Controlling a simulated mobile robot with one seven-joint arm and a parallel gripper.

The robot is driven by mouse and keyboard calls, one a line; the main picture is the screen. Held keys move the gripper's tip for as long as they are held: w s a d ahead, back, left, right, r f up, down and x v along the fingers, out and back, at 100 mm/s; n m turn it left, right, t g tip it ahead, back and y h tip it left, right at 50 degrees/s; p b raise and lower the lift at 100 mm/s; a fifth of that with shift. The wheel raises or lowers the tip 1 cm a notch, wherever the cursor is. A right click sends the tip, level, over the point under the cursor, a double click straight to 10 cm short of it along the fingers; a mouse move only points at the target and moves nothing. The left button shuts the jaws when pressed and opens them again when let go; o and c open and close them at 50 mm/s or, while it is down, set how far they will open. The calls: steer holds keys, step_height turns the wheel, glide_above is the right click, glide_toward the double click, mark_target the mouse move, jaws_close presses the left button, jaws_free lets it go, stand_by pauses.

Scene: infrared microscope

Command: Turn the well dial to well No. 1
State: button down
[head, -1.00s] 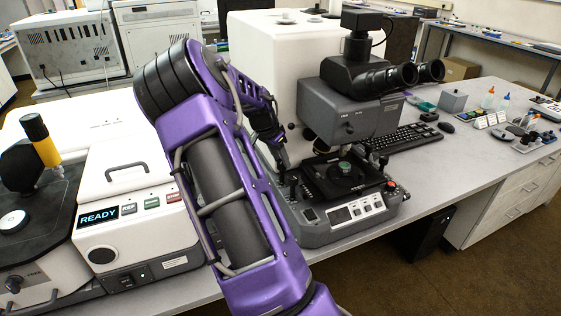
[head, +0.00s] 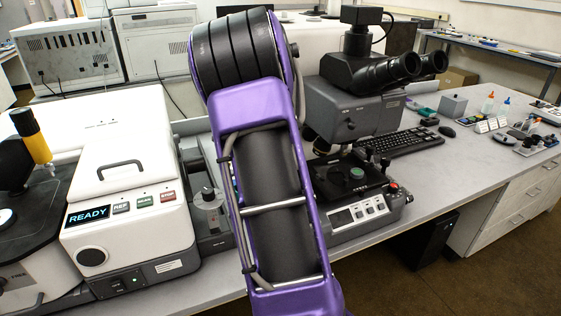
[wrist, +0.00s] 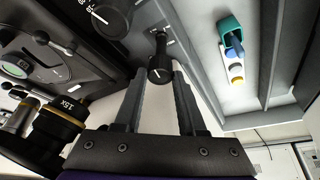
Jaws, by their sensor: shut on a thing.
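In the wrist view a black knob (wrist: 160,69) with a white line stands on a dark stalk. My gripper (wrist: 159,76) has one finger on each side of it, near the tips, and is shut on it. A round black dial (wrist: 111,18) with white scale marks and a white pointer lies beyond, at the upper left. I cannot tell for sure which of the two is the well dial, and no well number can be read. In the head view my arm hides the gripper and the left front of the microscope (head: 357,110) base.
The dark stage (wrist: 50,68) and a 15X objective (wrist: 72,106) lie close on the left in the wrist view. In the head view a white instrument showing READY (head: 125,205) and a grey unit with a knob (head: 207,205) stand left of my arm.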

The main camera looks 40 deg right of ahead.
stand_by(0.3)
steer(key=c, duration=0.8)
jaws_free()
steer(key=shift+o, duration=0.2)
steer(key=shift+r, duration=0.1)
steer(key=p+v, duration=0.2)
steer(key=v, duration=1.5)
steer(key=shift+r, duration=0.2)
